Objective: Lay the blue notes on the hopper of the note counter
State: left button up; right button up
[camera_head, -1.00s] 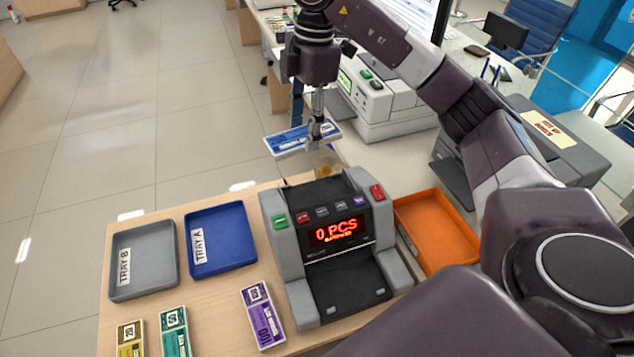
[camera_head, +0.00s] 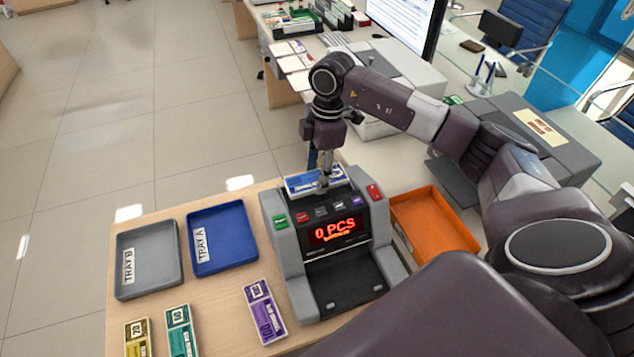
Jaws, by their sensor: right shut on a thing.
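The blue notes (camera_head: 302,185) are a banded bundle at the top back of the note counter (camera_head: 290,245), over its hopper. My right gripper (camera_head: 323,184) is shut on the blue notes from above. Whether the bundle touches the hopper surface cannot be told, as the gripper and the counter's top hide its underside. The note counter is grey and black, and its red display reads 0 PCS. My left gripper is not in view.
Left of the counter are the blue tray A (camera_head: 222,262) and grey tray B (camera_head: 148,289), both empty. Purple (camera_head: 263,312), teal (camera_head: 181,333) and yellow (camera_head: 138,340) note bundles lie in front. An empty orange tray (camera_head: 440,240) stands right of the counter.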

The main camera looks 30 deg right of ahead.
notch_tip(320, 180, down, 4)
jog(key=shift+r+p, duration=0.2)
jog(key=shift+p, duration=0.15)
jog(key=shift+f, duration=0.4)
jog(key=o, duration=0.9)
jog(key=shift+f, duration=0.1)
jog(key=shift+c, duration=0.2)
jog(key=shift+r, duration=0.25)
jog(key=r+b, duration=0.1)
jog(key=r, duration=0.2)
jog(key=d+r+b, duration=0.1)
jog(key=r, duration=0.3)
jog(key=r+b, duration=0.1)
jog(key=r, duration=0.2)
jog(key=shift+s+d+r, duration=0.1)
jog(key=shift+d+r, duration=0.05)
jog(key=shift+r, duration=0.1)
jog(key=shift+s+r, duration=0.1)
jog(key=shift+r, duration=0.55)
